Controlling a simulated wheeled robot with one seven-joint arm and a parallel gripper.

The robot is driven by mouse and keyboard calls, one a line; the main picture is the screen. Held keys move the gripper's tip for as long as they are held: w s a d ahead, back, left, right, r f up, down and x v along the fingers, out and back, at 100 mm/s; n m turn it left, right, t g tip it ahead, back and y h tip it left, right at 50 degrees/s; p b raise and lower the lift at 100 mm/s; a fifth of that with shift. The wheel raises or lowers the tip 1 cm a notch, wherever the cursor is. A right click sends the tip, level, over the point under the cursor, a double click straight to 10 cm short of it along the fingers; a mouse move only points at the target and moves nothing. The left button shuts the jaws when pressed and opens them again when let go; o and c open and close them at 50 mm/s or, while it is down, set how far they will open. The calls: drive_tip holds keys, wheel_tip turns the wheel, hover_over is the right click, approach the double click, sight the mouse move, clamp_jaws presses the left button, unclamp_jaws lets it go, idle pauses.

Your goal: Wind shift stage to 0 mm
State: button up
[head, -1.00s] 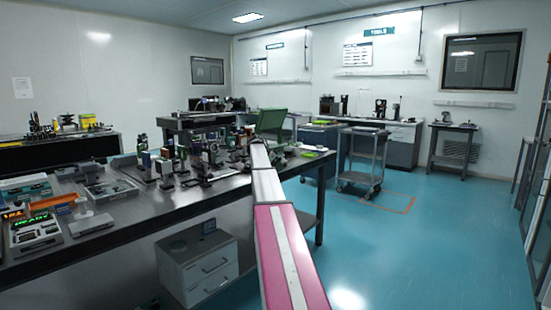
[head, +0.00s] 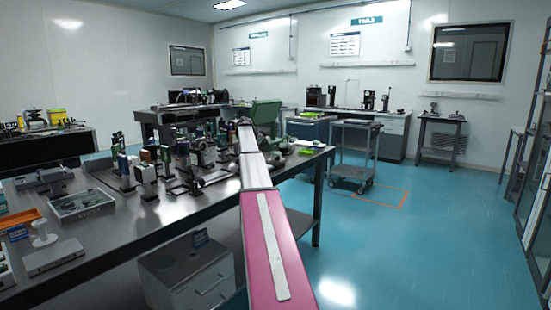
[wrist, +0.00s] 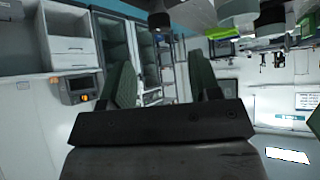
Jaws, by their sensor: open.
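Several small optical mounts and stages (head: 150,178) stand in a cluster on the dark optical table (head: 110,232). I cannot tell which of them is the shift stage, and no scale or knob reading is legible. My arm reaches forward over the table's right side, and its far end hides part of the table behind it. My gripper (wrist: 163,78) shows in the wrist view with its two green-grey fingers apart and nothing between them. In the head view my gripper cannot be made out.
A grey-green box (head: 267,112) stands on the table's far end. A drawer unit (head: 187,275) is under the table. A grey cart (head: 354,150) stands on the blue floor to the right, where the floor is mostly clear. A glass-fronted cabinet (head: 538,215) is at the right edge.

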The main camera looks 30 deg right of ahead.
sight(277, 157)
drive_tip(key=x, duration=0.9)
drive_tip(key=shift+a, duration=0.1)
drive_tip(key=c, duration=0.9)
